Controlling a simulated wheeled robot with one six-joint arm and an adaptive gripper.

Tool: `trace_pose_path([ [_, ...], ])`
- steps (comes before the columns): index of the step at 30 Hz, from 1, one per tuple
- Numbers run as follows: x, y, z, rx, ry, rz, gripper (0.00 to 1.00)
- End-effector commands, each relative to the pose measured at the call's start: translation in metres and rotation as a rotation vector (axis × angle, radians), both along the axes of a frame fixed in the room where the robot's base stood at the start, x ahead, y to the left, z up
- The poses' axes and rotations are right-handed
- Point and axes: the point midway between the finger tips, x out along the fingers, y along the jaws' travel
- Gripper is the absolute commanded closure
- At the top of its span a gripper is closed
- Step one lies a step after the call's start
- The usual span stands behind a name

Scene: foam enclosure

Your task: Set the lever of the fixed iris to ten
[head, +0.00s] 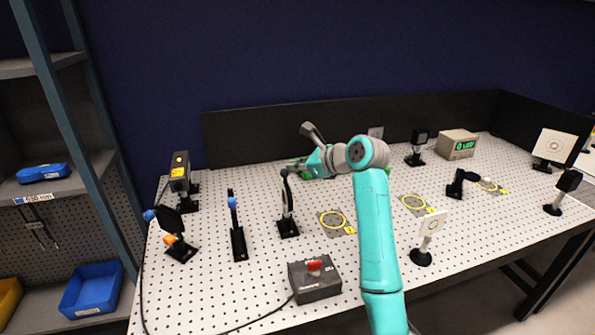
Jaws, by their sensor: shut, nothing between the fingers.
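A dark round mount, seemingly the fixed iris (286,202), stands upright on a black base left of the middle of the perforated table. It is seen nearly edge-on, so its lever and scale cannot be read. My gripper (294,164) is shut and empty. It is at the top of this mount, just behind or above it in the picture; I cannot tell whether it touches the mount or its lever. My wrist partly hides the fingers.
Left of the iris stand a blue-topped mount (234,220), an orange-and-blue mount (175,240) and a black box (180,172). A red-switch box (314,280) is in front. Yellow rings (334,219) mark the table.

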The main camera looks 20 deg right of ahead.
Motion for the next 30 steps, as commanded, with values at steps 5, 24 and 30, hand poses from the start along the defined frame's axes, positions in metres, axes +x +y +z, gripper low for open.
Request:
trace_pose_path([
  [5, 0.008, 0.0, 0.0, 0.0, -0.001, 0.001, 1.0],
  [24, 0.014, 0.0, -0.001, -0.001, 0.0, 0.0, 1.0],
  [30, 0.014, 0.0, -0.001, -0.001, 0.0, 0.0, 1.0],
])
